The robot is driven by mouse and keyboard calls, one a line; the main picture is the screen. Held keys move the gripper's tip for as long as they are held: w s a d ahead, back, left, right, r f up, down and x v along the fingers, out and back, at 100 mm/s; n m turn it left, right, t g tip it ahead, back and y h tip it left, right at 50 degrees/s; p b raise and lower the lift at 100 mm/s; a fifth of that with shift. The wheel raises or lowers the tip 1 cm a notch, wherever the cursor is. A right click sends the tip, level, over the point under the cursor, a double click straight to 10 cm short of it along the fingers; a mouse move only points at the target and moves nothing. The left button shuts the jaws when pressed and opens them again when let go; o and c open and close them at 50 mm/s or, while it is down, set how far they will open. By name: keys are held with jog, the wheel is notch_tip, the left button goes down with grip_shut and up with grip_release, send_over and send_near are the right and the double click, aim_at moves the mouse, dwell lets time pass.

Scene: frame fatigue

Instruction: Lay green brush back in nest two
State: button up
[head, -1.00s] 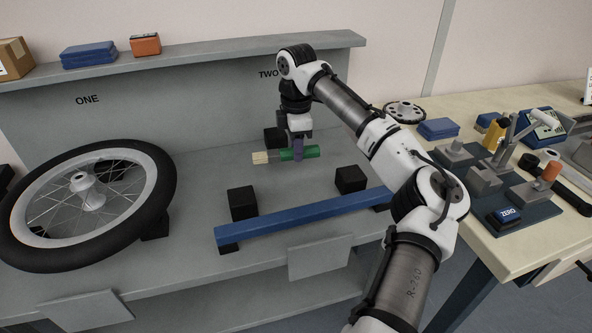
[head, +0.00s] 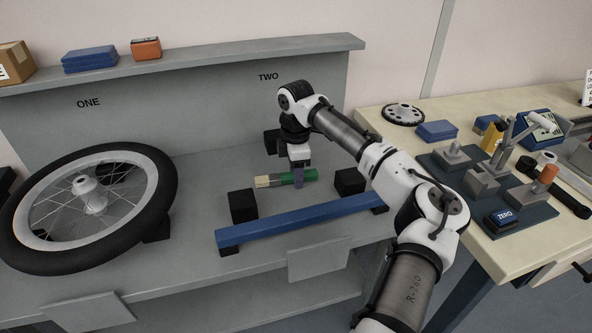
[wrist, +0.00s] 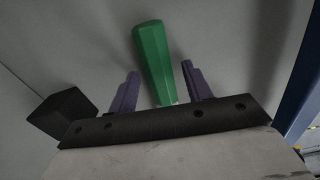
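The green brush (head: 287,179) has a green handle and pale bristles pointing left. It lies level among the black blocks below the word TWO, in the nest two area. It appears to rest on the grey bench, though contact is hard to see. My gripper (head: 299,181) is over the handle, fingers pointing down. In the wrist view the green handle (wrist: 154,58) lies between the two purple fingers (wrist: 161,90), with a visible gap on each side, so the gripper looks open around it. The bristles are hidden in the wrist view.
Black blocks (head: 243,206) and (head: 349,182) stand left and right of the brush, with a blue bar (head: 300,219) in front. A spoked wheel (head: 90,205) lies under ONE. A side table (head: 480,235) with tools is at the right.

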jog(key=shift+f+b, duration=0.2)
jog(key=shift+b, duration=0.15)
jog(key=shift+f+b, duration=0.15)
jog(key=shift+b, duration=0.3)
notch_tip(320, 180, up, 14)
jog(key=shift+s+p, duration=0.3)
jog(key=shift+s, duration=0.1)
